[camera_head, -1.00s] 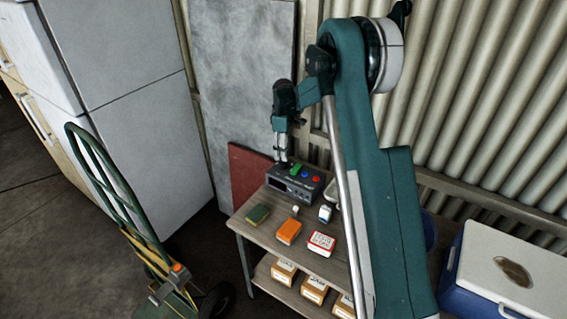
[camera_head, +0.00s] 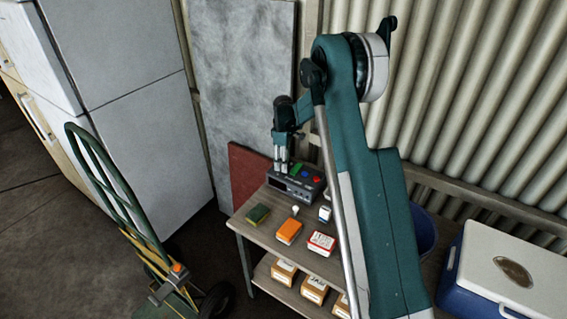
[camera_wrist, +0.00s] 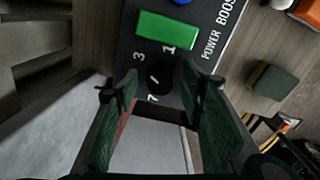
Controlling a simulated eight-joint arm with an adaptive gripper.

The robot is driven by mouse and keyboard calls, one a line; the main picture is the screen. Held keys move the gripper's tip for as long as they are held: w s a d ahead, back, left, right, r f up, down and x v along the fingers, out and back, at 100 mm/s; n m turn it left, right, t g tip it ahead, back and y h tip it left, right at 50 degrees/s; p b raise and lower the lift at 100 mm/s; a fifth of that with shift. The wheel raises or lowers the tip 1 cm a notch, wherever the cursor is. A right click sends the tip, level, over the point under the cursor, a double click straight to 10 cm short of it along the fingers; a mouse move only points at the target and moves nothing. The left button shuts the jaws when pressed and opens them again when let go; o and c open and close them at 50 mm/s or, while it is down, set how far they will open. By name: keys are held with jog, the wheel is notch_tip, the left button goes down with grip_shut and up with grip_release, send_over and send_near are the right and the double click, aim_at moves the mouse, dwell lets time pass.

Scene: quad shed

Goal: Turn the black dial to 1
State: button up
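The black dial (camera_wrist: 158,76) shows in the wrist view on the dark face of a power booster box (camera_wrist: 205,12). It has a short white mark and sits among the printed numbers 3, 1 and what looks like a 7. My gripper (camera_wrist: 160,84) is open, with one green-padded finger on each side of the dial. I cannot tell whether the fingertips touch it. In the head view my gripper (camera_head: 281,168) points down at the left part of the box (camera_head: 304,184), and the dial is not discernible there.
A green block (camera_wrist: 168,31) lies on the box face beside the dial. On the table (camera_head: 262,232) stand a dark green box (camera_head: 257,214), an orange box (camera_head: 289,231) and a red-and-white box (camera_head: 321,243). A hand truck (camera_head: 110,185) stands left of the table.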

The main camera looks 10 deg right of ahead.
jog(key=c, duration=0.9)
jog(key=shift+m, duration=0.4)
jog(key=m+b, duration=0.3)
jog(key=m, duration=0.2)
jog(key=shift+f, duration=0.1)
jog(key=m+b, duration=0.2)
jog(key=m, duration=0.4)
jog(key=o, duration=0.9)
